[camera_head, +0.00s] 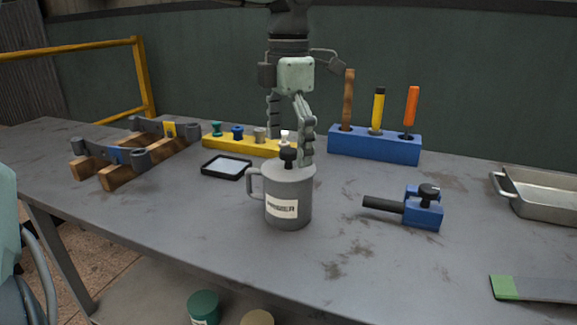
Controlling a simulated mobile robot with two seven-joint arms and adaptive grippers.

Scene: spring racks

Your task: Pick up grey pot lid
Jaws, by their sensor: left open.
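The grey pot (288,205), a mug-like vessel with a side handle and a white label, stands upright near the middle of the table. Its grey lid (305,168) sits on top, with a dark knob (289,157) in the centre. My left gripper (290,149) is open, pointing down just over the lid. One finger is at the right of the knob and the other is up to its left, farther back. I cannot tell whether a finger touches the lid. My right gripper is not in view.
A yellow rack (215,143) with small pegs stands behind the pot. A blue block (375,145) with handled tools is at back right. A blue clamp-like tool (422,212), a metal tray (545,207) and wooden racks (120,177) lie around. The table front is mostly clear.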

